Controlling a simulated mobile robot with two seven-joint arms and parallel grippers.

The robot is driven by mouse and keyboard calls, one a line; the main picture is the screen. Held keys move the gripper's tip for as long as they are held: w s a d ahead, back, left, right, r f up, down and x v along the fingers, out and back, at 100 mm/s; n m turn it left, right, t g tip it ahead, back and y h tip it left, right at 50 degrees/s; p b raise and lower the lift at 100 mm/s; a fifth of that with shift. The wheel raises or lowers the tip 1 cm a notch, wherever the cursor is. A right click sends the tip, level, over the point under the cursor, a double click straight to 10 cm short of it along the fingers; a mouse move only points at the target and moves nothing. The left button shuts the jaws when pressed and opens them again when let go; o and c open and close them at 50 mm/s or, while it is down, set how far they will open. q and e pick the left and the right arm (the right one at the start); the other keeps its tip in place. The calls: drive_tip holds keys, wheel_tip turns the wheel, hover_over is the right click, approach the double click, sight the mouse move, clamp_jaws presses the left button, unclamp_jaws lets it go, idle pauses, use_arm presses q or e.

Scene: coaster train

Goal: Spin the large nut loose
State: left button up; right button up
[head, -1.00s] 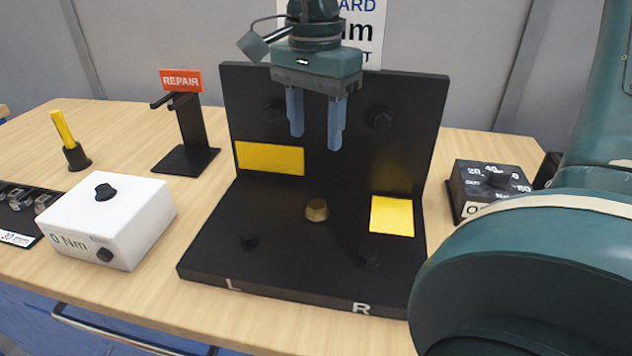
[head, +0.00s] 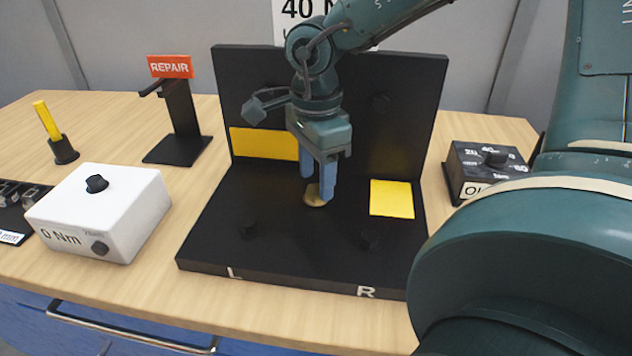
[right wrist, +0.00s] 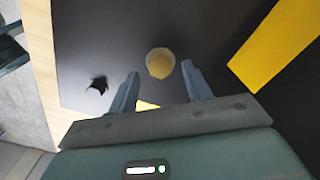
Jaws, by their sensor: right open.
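The large nut (head: 313,197) is a brass-coloured hexagonal piece on the base of the black L-shaped fixture (head: 215,255), near its middle. In the right wrist view the nut (right wrist: 160,64) shows just beyond the fingertips and between their lines. My right gripper (head: 317,187) points down over the nut with its blue fingers apart, and partly hides it in the head view. The right wrist view shows the open fingers (right wrist: 160,72) with nothing held between them. I cannot tell whether the fingertips reach down around the nut. My left gripper is not in view.
A white 0 Nm box (head: 100,212) and a REPAIR stand (head: 178,130) are at left. A black dial box (head: 487,170) is at right. Some wooden tabletop is bare around the fixture.

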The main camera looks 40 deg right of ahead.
drive_tip(key=shift+f, duration=0.95)
drive_tip(key=c, duration=0.9)
